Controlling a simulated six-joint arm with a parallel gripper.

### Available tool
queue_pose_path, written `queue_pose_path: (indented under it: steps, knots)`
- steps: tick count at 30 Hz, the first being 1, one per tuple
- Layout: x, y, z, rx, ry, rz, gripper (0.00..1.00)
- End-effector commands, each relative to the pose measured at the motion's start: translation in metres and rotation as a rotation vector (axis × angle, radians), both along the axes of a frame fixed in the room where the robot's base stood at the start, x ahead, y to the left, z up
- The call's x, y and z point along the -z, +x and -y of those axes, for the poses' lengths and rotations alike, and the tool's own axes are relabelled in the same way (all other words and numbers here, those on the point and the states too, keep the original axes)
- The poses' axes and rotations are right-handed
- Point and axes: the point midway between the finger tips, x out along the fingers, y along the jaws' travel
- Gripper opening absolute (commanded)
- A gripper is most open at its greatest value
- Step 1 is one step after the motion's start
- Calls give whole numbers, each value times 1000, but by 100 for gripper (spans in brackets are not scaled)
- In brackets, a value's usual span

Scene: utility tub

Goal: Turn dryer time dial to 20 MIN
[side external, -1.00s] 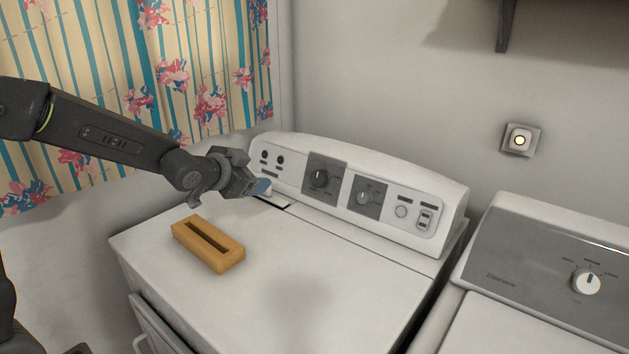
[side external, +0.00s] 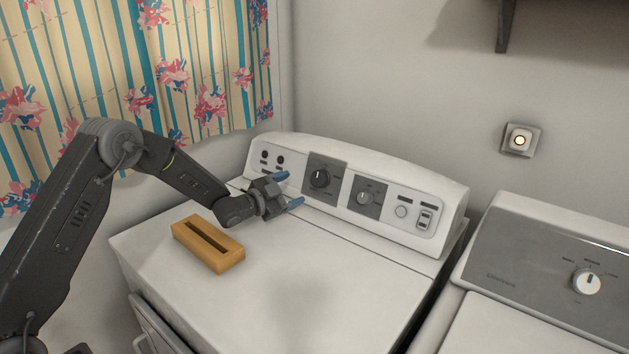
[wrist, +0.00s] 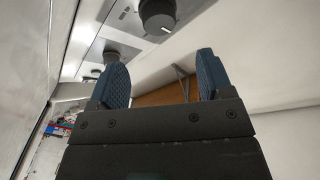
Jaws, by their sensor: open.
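The dryer's white control panel (side external: 401,195) runs along the back of its top. A large black dial (side external: 320,178) sits on a dark square plate left of the panel's middle. A smaller dial (side external: 366,197) sits on a second dark plate to its right. The markings are too small to read, so I cannot tell either setting. My gripper (side external: 289,189) is open and empty, its blue fingertips just left of the large dial and apart from it. In the wrist view, a black knob with a pale pointer line (wrist: 157,14) shows beyond the open fingers (wrist: 162,68).
A tan slotted block (side external: 208,245) lies on the dryer top, left of and below my gripper. A second machine with a white knob (side external: 586,282) stands at right. A patterned curtain (side external: 190,70) hangs behind my arm. The dryer top's front right is clear.

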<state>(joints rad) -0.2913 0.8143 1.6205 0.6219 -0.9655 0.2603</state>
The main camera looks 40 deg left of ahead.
Motion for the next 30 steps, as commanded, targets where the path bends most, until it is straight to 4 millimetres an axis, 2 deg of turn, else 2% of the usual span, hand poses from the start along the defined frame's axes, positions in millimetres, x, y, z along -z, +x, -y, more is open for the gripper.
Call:
queue_pose_path:
  steps: [3, 9, 15, 21, 30]
  knots:
    - [1, 22, 6, 3, 0, 0, 73]
    - [1, 54, 12, 1, 0, 0, 73]
    - [1, 75, 16, 1, -1, -1, 73]
    - [0, 83, 18, 0, -1, -2, 73]
    - [0, 84, 18, 0, -2, -3, 72]
